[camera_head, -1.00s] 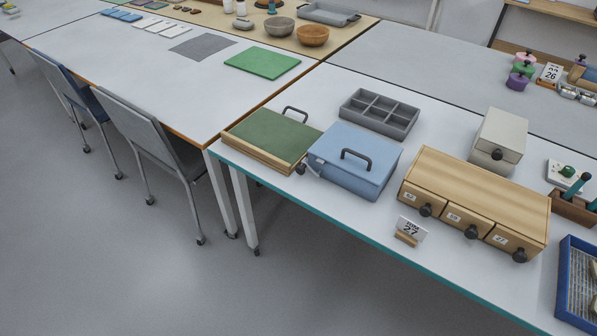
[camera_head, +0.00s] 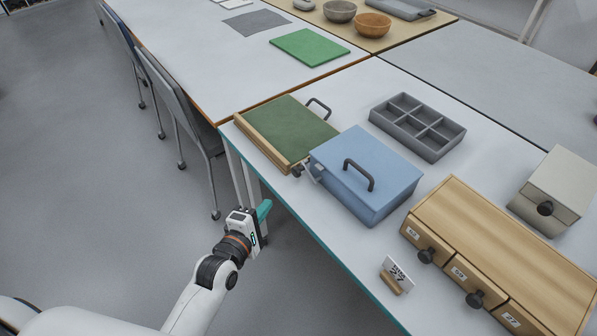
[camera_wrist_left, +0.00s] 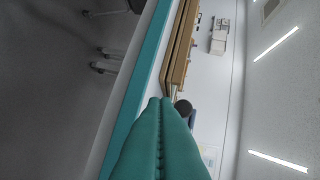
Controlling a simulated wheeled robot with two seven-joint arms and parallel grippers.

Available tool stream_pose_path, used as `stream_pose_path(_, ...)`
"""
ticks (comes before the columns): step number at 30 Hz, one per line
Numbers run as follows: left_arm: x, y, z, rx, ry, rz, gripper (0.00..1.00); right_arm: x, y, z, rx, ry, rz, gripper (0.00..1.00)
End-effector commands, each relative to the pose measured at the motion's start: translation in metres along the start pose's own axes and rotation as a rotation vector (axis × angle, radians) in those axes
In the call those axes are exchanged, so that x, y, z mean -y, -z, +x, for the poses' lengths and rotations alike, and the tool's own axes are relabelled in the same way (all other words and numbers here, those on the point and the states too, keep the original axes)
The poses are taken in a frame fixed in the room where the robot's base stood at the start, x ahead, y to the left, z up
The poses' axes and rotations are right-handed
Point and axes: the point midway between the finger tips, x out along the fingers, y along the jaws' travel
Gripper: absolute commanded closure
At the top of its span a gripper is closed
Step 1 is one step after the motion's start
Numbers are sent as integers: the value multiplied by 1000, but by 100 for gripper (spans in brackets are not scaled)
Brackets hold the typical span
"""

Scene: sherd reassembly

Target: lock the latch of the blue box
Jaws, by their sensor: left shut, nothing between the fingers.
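The blue box (camera_head: 368,178) stands on the table near its front edge, lid down, with a dark handle on top. Its latch (camera_head: 316,173), a small grey metal piece, is on the left side; a dark knob (camera_head: 297,171) shows beside it. I cannot tell the latch's exact position. My left gripper (camera_head: 265,208) has teal fingers, is shut and empty, and is off the table's front edge, left of and nearer than the box. In the left wrist view its fingers (camera_wrist_left: 160,102) point along the table edge, with a dark round knob (camera_wrist_left: 183,107) just beyond. They hide most of the box.
A green-topped wooden case (camera_head: 288,130) stands close left of the box. A grey compartment tray (camera_head: 418,126) lies behind, and a wooden drawer unit (camera_head: 500,245) to the right. A small number sign (camera_head: 396,275) stands near the front edge.

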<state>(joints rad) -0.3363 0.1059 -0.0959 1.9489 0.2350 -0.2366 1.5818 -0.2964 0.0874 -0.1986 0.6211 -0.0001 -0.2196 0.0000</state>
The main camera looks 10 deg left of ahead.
Motion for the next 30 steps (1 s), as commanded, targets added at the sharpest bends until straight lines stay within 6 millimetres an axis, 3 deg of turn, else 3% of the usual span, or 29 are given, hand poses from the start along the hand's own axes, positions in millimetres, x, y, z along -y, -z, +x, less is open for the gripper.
stream_pose_path(5,26,5,-4,-14,54,-76,100,-7,1,2,-1,-8,3,64)
stream_pose_path(17,27,5,-1,-15,57,-80,100,-13,4,2,-5,-16,4,64)
stream_pose_path(20,28,5,9,-15,57,-80,100,-12,4,2,-5,-15,3,64)
stream_pose_path(30,31,6,70,-15,57,-78,100,-6,4,3,-6,-8,0,64)
